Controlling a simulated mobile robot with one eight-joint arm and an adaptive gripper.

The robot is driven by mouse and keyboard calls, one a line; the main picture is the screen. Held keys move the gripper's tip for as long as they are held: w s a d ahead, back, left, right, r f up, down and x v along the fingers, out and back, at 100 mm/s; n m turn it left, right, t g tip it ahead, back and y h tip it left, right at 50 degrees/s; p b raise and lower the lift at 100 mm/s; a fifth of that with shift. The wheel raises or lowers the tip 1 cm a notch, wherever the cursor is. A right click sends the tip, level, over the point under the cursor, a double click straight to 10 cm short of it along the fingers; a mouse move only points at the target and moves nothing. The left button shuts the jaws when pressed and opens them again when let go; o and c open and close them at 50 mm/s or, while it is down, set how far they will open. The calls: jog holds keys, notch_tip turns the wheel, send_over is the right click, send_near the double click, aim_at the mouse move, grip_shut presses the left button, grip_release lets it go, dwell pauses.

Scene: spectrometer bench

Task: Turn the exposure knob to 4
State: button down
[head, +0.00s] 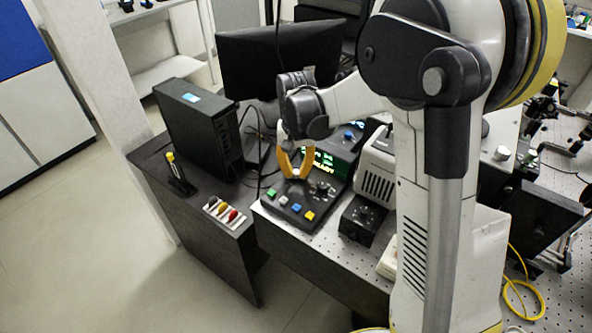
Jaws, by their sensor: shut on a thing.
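The dark control box (296,215) stands on the perforated bench and has a lit green display (325,160), coloured buttons and dark knobs. My gripper (296,175), with yellow-orange fingers, reaches down to the box left of the display. Its fingertips are closed on a knob, which I take to be the exposure knob; the fingers hide most of it. Its pointer and scale are too small to read. Another dark knob (322,187) is uncovered to the right. The green (271,193), blue (296,208) and yellow (309,216) buttons line the front.
A black monitor (270,55) stands behind my gripper, and a black computer tower (198,125) to the left. A small black box (361,220) and a white vented instrument (377,172) stand right of the control box. Coloured-handled tools (224,212) lie on the left desk.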

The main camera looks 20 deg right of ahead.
aim_at(296, 171)
jog(key=shift+m, duration=0.5)
jog(key=c, duration=1.3)
grip_release()
jog(key=shift+r, duration=0.1)
notch_tip(296, 171, up, 12)
